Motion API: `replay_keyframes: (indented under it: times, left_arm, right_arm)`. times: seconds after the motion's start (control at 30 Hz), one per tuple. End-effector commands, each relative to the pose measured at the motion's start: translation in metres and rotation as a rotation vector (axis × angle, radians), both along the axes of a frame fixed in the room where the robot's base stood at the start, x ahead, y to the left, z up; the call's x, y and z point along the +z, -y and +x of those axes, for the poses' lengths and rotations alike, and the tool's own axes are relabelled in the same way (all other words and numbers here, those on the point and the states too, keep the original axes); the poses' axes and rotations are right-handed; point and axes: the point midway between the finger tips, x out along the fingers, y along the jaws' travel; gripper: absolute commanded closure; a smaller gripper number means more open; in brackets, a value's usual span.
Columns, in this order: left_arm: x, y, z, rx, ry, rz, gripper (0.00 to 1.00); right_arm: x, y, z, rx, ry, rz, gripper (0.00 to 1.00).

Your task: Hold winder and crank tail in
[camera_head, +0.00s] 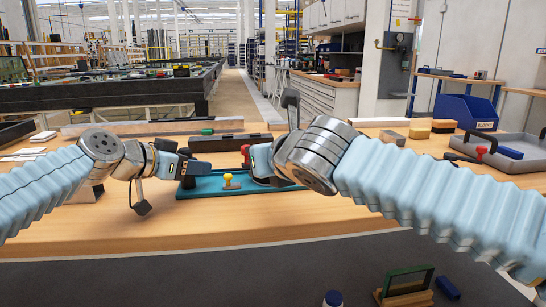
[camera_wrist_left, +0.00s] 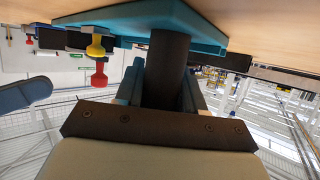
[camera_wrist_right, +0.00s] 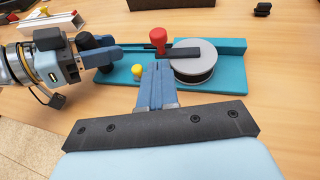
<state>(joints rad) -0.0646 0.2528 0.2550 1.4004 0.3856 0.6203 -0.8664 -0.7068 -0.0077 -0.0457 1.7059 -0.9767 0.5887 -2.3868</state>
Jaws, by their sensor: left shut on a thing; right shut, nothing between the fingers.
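The winder is a teal base (camera_wrist_right: 225,86) on the bench with a grey drum (camera_wrist_right: 193,62). A dark bar (camera_wrist_right: 183,50) runs across the drum top beside a red knob (camera_wrist_right: 157,38). A yellow knob (camera_wrist_right: 138,70) stands on the base's near side. My left gripper (camera_wrist_right: 106,52) is shut on a black post (camera_wrist_left: 168,65) at the base's left end. My right gripper (camera_wrist_right: 155,68) is shut and empty, in front of the drum and right of the yellow knob in its wrist view. I cannot make out the tail clearly.
A dark toolbox-like block (camera_head: 216,143) lies behind the winder. A grey tray (camera_head: 512,160) and a blue bin (camera_head: 468,113) stand at the right. A small green-framed pane (camera_head: 408,281) stands near the front. Bare wood lies in front of the winder.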

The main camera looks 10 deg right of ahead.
Motion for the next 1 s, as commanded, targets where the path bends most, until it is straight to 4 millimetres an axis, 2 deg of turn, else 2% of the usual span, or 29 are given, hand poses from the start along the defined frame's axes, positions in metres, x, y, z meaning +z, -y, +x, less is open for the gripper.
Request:
replay_keyframes:
  times: [0.1,0.3,1.0]
  left_arm:
    - [-0.002,0.001,0.0,-0.002,-0.004,0.001,1.0]
    - [-0.002,0.001,0.0,-0.002,-0.004,0.001,1.0]
    - [-0.002,0.001,0.0,-0.001,-0.003,0.001,1.0]
  right_arm:
    - [-0.004,-0.006,0.02,-0.001,-0.001,-0.001,1.0]
    - [-0.005,-0.011,0.04,-0.001,-0.001,-0.001,1.0]
    - [-0.006,-0.015,0.046,-0.04,-0.006,-0.004,1.0]
